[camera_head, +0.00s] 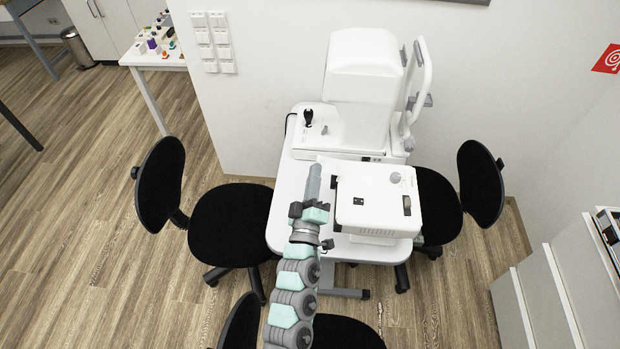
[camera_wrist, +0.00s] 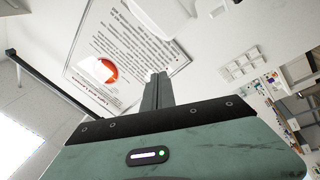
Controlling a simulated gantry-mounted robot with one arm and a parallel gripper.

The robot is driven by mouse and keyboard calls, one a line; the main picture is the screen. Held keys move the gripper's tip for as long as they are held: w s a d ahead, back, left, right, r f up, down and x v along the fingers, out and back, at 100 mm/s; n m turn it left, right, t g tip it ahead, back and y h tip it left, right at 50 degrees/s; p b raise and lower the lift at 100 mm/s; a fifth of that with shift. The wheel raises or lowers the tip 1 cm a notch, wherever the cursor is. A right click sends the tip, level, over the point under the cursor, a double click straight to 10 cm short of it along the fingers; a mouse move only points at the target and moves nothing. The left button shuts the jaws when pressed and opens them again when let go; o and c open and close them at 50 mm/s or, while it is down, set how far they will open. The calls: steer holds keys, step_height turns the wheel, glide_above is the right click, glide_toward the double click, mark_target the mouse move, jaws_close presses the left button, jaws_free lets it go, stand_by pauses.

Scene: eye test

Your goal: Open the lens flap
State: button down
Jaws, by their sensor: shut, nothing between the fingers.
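A white boxy eye-test device (camera_head: 350,222) sits on the front of a white table (camera_head: 283,235). It has a grey knob (camera_head: 396,178), a small black panel (camera_head: 358,201) and a dark slot (camera_head: 406,206) on top. A larger white instrument (camera_head: 360,85) stands behind it. I cannot make out the lens flap on either. My gripper (camera_head: 315,171) is shut and empty, pointing away from the head camera, just left of the boxy device in the picture. In the wrist view its closed fingers (camera_wrist: 157,90) point at the wall side; no flap shows there.
A black joystick (camera_head: 308,117) rises from the larger instrument's base, beyond my fingers. A white frame (camera_head: 421,85) stands at its right. Black chairs (camera_head: 228,222) crowd the table on the left, right (camera_head: 436,205) and front. A printed poster (camera_wrist: 125,45) shows in the wrist view.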

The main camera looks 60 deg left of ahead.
mark_target(329, 166)
steer(key=s+a+f+n+h+b, duration=0.2)
steer(key=s+a+f+h+b, duration=0.25)
steer(key=a+f+b, duration=0.35)
steer(key=w+a+f+p, duration=0.2)
steer(key=w, duration=0.8)
steer(key=shift+a, duration=0.25)
steer(key=shift+h, duration=0.25)
